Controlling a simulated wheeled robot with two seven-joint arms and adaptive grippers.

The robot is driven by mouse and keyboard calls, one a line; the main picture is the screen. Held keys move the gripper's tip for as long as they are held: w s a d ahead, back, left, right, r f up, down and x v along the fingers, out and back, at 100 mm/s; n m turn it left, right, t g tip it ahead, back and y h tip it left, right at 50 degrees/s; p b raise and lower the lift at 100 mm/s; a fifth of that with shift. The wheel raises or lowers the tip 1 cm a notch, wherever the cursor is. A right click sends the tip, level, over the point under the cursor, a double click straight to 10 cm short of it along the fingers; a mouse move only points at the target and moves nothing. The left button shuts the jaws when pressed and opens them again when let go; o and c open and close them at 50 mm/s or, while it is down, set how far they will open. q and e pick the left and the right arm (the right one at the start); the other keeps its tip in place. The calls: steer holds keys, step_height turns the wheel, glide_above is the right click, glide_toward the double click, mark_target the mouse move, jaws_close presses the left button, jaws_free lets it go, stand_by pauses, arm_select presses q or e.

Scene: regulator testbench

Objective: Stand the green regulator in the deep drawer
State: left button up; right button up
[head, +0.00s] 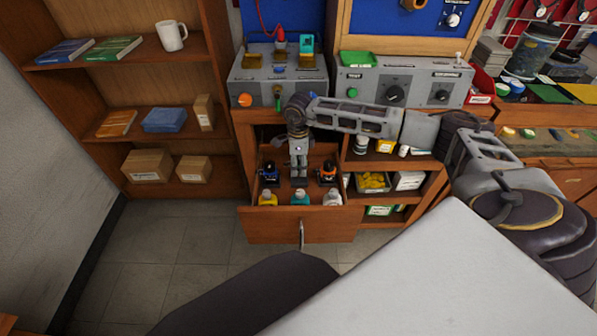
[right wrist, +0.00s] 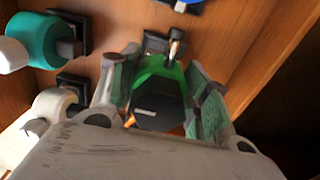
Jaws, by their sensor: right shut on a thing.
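The green regulator (right wrist: 158,100), with a dark body and a green top edge, sits between the fingers of my right gripper (right wrist: 160,98) in the right wrist view. The right gripper (head: 299,178) is shut on it and points down into the open deep drawer (head: 290,229). In the head view the gripper hides the regulator. I cannot tell whether the regulator touches the drawer floor. My left gripper is in neither view.
In the drawer, a blue-and-black item (head: 269,172) and an orange-and-black item (head: 328,172) flank the gripper. Yellow (head: 267,198), teal (head: 300,197) and white (head: 332,197) items stand along the drawer front. Shelves with small containers (head: 373,182) are right of the drawer.

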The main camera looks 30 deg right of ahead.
mark_target(299, 170)
steer(key=shift+r, duration=0.1)
steer(key=shift+f, duration=0.3)
step_height(299, 170, down, 2)
steer(key=shift+f, duration=0.6)
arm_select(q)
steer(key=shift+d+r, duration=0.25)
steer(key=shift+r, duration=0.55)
arm_select(e)
steer(key=shift+b, duration=0.3)
steer(key=o, duration=1)
steer(key=shift+f, duration=0.15)
steer(key=o, duration=0.4)
